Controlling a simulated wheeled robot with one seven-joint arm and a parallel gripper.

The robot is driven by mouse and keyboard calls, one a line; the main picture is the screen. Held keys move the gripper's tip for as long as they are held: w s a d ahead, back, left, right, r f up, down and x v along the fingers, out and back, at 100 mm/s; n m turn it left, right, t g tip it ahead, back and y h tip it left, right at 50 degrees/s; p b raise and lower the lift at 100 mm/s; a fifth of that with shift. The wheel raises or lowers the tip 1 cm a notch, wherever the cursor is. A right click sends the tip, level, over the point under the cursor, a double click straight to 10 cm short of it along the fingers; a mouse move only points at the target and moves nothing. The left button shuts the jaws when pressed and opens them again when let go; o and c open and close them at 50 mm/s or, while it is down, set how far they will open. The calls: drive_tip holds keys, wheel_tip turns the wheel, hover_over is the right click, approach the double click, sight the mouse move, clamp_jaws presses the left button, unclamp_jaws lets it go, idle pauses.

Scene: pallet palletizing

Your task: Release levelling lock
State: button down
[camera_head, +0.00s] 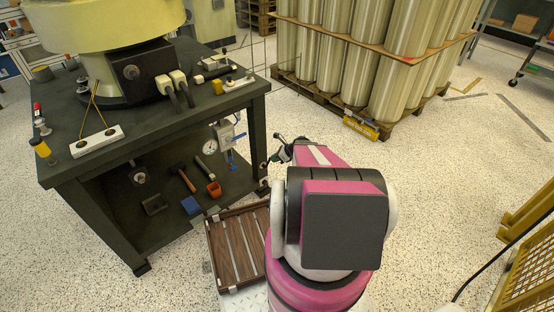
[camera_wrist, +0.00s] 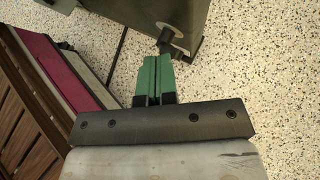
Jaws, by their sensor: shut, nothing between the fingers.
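A dark workbench (camera_head: 165,118) stands at the left of the head view. In the wrist view, its dark leg (camera_wrist: 140,10) carries a round grey disc (camera_wrist: 181,42) with a short dark piece (camera_wrist: 166,46) sticking out; this may be the levelling lock, though I cannot tell for sure. My gripper (camera_wrist: 155,58) has green fingers that are together and empty. Their tips lie just short of the dark piece; I cannot tell whether they touch it. In the head view my gripper (camera_head: 276,152) is beside the bench's right leg, partly hidden by my arm.
A brown slatted case (camera_head: 236,246) lies below my arm, close to the bench. A pallet (camera_head: 352,122) of tall cylinders stands behind. A yellow frame (camera_head: 528,268) is at the right. Speckled floor (camera_head: 440,180) is clear between them.

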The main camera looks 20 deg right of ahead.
drive_tip(key=shift+s+a+r+n+h, duration=0.15)
drive_tip(key=shift+a+h, duration=0.2)
drive_tip(key=shift+a, duration=0.05)
drive_tip(key=shift+s+a+r+n+h, duration=0.1)
drive_tip(key=shift+a+n+h, duration=0.05)
drive_tip(key=shift+a+h, duration=0.2)
drive_tip(key=shift+s+a, duration=0.15)
drive_tip(key=shift+a, duration=0.15)
drive_tip(key=shift+r, duration=0.15)
idle(0.3)
drive_tip(key=s+d+f+v, duration=0.1)
drive_tip(key=f+v, duration=0.1)
drive_tip(key=v, duration=1.2)
drive_tip(key=s+a+r+n+g+h, duration=0.2)
drive_tip(key=s+a+r+n+h, duration=0.1)
drive_tip(key=a+r+n, duration=0.4)
drive_tip(key=s+a+r+n+g+h, duration=0.3)
drive_tip(key=s+a+r+n, duration=0.3)
drive_tip(key=a+n, duration=0.7)
drive_tip(key=r+n+h, duration=0.1)
drive_tip(key=n, duration=0.4)
drive_tip(key=shift+a+r, duration=0.3)
